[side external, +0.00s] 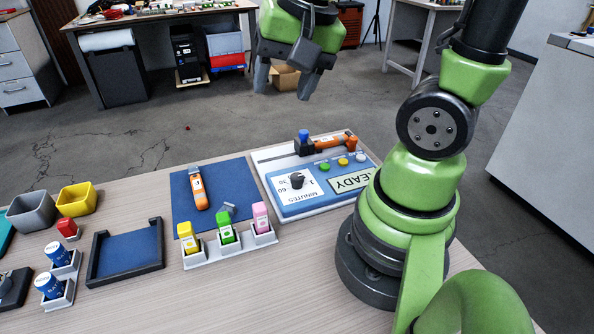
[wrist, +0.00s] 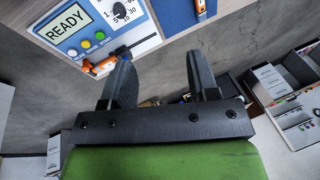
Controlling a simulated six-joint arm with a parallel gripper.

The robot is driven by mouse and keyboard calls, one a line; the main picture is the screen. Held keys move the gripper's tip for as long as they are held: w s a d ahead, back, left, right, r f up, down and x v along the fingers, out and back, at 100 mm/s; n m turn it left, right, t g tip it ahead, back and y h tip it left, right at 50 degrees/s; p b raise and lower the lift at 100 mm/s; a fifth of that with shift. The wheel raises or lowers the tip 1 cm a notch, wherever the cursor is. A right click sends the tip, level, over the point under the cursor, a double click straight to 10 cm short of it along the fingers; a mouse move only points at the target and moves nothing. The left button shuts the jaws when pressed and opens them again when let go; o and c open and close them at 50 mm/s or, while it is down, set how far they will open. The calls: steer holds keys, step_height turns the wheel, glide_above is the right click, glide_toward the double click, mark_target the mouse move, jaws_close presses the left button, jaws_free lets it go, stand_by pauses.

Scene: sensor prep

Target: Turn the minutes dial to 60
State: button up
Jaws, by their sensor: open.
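The minutes dial (side external: 297,180) is a dark round knob on the white scale of the blue-and-white control panel (side external: 331,200). It also shows in the wrist view (wrist: 120,10), near the top edge. The scale has printed numbers around the knob, but I cannot read its exact setting. The panel's display (side external: 352,181) reads READY. My gripper (side external: 288,90) is open and empty, high above and behind the panel in the side view. In the wrist view its two fingers (wrist: 163,75) point toward the panel's edge and stand apart from the dial.
An orange tool with a blue-capped part (side external: 325,142) lies along the panel's far edge, beside colored buttons (side external: 343,162). A blue mat (side external: 222,193) holds an orange-handled tool (side external: 199,190). Colored blocks stand in a white rack (side external: 230,246). Space above the panel is clear.

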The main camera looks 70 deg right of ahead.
mark_target(297, 176)
steer(key=d+f+m+g, duration=0.1)
steer(key=f+m, duration=0.1)
steer(key=f, duration=0.4)
steer(key=d+f+m+g, duration=0.1)
steer(key=d+f+m, duration=0.1)
steer(key=f, duration=0.5)
steer(key=d+f+m+g, duration=0.1)
steer(key=d+f+m, duration=0.1)
steer(key=f, duration=0.5)
steer(key=shift+w+d+f+m+g, duration=0.25)
steer(key=shift+m+g, duration=0.15)
steer(key=shift+m, duration=0.1)
steer(key=c, duration=0.9)
